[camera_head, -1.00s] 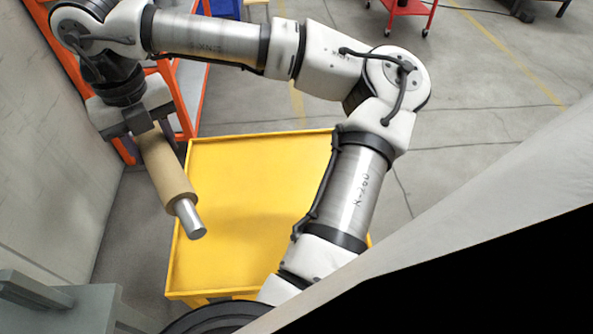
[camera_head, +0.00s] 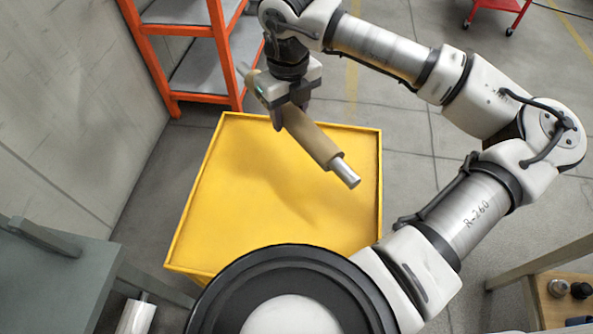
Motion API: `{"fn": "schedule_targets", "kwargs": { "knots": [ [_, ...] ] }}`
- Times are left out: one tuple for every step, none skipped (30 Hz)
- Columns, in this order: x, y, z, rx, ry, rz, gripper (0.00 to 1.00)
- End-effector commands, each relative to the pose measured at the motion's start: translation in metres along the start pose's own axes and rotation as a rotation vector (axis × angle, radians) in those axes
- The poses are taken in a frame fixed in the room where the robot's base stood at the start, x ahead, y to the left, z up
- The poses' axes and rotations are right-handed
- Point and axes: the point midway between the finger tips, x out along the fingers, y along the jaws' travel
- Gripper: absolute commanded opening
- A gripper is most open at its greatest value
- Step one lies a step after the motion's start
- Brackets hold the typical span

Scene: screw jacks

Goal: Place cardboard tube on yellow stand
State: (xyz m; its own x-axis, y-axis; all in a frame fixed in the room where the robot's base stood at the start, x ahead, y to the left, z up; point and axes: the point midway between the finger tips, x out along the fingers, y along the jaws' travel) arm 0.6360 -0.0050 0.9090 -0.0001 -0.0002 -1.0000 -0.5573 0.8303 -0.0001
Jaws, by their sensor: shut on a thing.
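The brown cardboard tube (camera_head: 311,137) is held in my gripper (camera_head: 277,112), with a silver metal rod end (camera_head: 346,172) sticking out at its lower right. The tube is tilted across the picture, and part of it is hidden behind the gripper's jaws. My gripper is shut on the tube and holds it over the far part of the yellow stand (camera_head: 240,220). The stand's flat, rimmed top is bare. The tube looks raised above the top, but the exact height cannot be told.
An orange rack (camera_head: 225,60) with grey shelves stands behind the stand at the left. A grey table (camera_head: 50,285) is at the lower left, with a silver cylinder (camera_head: 137,316) beside it. A wooden table (camera_head: 540,275) with small items is at the lower right. A red cart (camera_head: 495,5) is far off.

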Motion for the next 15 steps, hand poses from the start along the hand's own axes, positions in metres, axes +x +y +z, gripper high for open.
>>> {"fn": "schedule_targets", "kwargs": {
  "knots": [
    [0.011, 0.001, -0.001, 0.000, 0.002, 0.005, 0.03],
    [0.019, 0.001, -0.001, 0.000, 0.001, 0.006, 0.03],
    [0.029, 0.001, -0.001, 0.000, 0.001, 0.005, 0.03],
    [0.037, 0.001, -0.001, 0.000, 0.002, 0.006, 0.03],
    [0.045, 0.001, -0.001, 0.002, 0.002, 0.006, 0.03],
    [0.055, 0.001, -0.001, 0.002, 0.002, 0.006, 0.03],
    [0.063, 0.001, -0.001, 0.001, 0.001, 0.005, 0.03],
    [0.071, 0.001, -0.001, 0.002, 0.002, 0.006, 0.03],
    [0.081, 0.001, -0.001, 0.003, 0.002, 0.005, 0.03],
    [0.088, 0.001, -0.001, 0.002, 0.001, 0.006, 0.03],
    [0.095, 0.001, -0.001, 0.003, 0.001, 0.005, 0.03],
    [0.103, 0.001, 0.000, 0.004, 0.001, 0.004, 0.03],
    [0.108, 0.001, -0.001, 0.004, 0.001, 0.004, 0.03],
    [0.113, 0.001, 0.000, 0.004, 0.001, 0.003, 0.03],
    [0.119, 0.001, 0.000, 0.003, 0.001, 0.003, 0.03]
  ]
}}
